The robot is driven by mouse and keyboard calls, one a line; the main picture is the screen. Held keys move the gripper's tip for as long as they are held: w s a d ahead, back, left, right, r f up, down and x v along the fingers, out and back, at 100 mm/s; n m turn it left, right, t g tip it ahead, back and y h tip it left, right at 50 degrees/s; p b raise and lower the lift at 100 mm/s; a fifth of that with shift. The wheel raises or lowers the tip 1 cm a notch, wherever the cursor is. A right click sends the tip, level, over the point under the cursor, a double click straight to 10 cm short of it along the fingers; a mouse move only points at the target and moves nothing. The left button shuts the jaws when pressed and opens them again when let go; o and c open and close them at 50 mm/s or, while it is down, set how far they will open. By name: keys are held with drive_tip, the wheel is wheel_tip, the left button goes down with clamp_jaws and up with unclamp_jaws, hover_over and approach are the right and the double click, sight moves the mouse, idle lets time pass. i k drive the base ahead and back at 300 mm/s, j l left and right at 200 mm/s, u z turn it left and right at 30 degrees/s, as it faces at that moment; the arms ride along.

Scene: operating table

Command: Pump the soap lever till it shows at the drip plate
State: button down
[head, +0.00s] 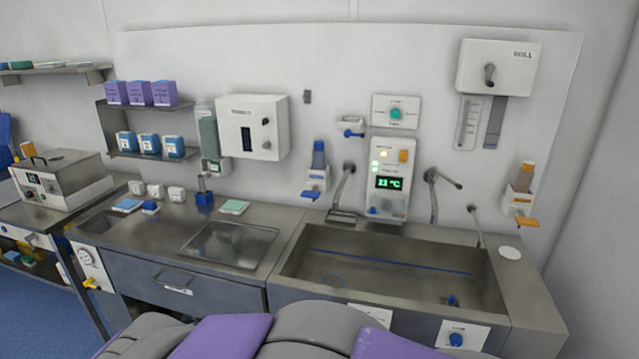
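Two wall dispensers with levers show in the head view. The left dispenser (317,178) has a blue bottle on top and a blue lever (310,194) at its lower front. The right dispenser (519,201) has an orange-brown bottle and an orange lever (527,221) sticking out to the right. I cannot tell from their labels which one holds soap. A pale round plate (510,253) lies on the counter below the right dispenser, and no liquid can be made out on it. My gripper is not in view.
A wide steel sink (395,287) sits in the middle right, with taps (436,195) above it. A control panel (390,180) reads about 11 °C. A wall box with a crank (496,68) hangs at upper right.

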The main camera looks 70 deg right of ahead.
sight(522, 221)
drive_tip(key=z, duration=3.85)
